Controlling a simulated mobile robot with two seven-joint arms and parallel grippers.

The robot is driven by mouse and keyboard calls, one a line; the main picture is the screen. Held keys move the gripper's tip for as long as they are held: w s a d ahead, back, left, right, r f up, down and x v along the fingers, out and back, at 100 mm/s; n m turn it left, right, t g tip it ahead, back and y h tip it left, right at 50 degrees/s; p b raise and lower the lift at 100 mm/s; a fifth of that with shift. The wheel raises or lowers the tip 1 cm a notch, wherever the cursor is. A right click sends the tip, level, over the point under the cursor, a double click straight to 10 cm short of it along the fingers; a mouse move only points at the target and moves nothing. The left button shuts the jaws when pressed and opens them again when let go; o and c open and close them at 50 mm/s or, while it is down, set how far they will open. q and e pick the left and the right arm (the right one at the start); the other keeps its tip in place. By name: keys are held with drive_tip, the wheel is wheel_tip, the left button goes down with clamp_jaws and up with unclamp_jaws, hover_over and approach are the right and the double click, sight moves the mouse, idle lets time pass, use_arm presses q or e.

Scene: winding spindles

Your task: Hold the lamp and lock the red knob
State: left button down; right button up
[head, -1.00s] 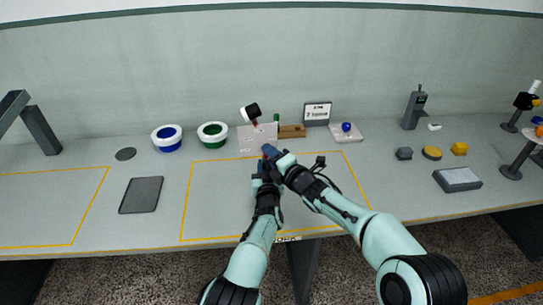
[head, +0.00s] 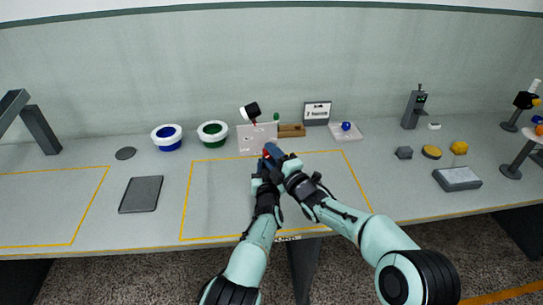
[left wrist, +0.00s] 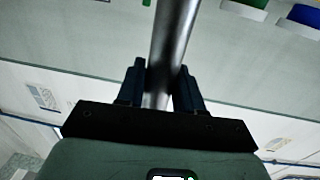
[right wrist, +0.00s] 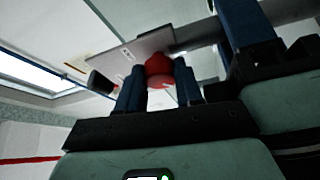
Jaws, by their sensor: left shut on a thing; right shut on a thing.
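The lamp has a dark head with a white face (head: 250,111) at the back of the table; in the right wrist view a dark cylinder (right wrist: 100,83) shows beside a grey plate (right wrist: 140,55). My left gripper (head: 266,168) is shut around a grey metal post (left wrist: 170,50), seen between its fingers in the left wrist view. The red knob (right wrist: 159,71) sits between the fingers of my right gripper (right wrist: 160,92), which is shut on it. In the head view my right gripper (head: 272,154) is close beside the left one, and the grippers hide most of the post.
Blue (head: 167,137) and green (head: 212,134) ringed bowls stand at the back left. A white panel (head: 250,140), a small sign (head: 317,113) and a tray with a blue ball (head: 346,127) are behind the grippers. A dark flat tablet (head: 141,194) lies left. The front of the marked area is mostly clear.

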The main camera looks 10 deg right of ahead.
drive_tip(key=shift+a+r, duration=0.15)
drive_tip(key=o, duration=0.9)
drive_tip(key=shift+o, duration=0.7)
drive_tip(key=shift+f, duration=0.25)
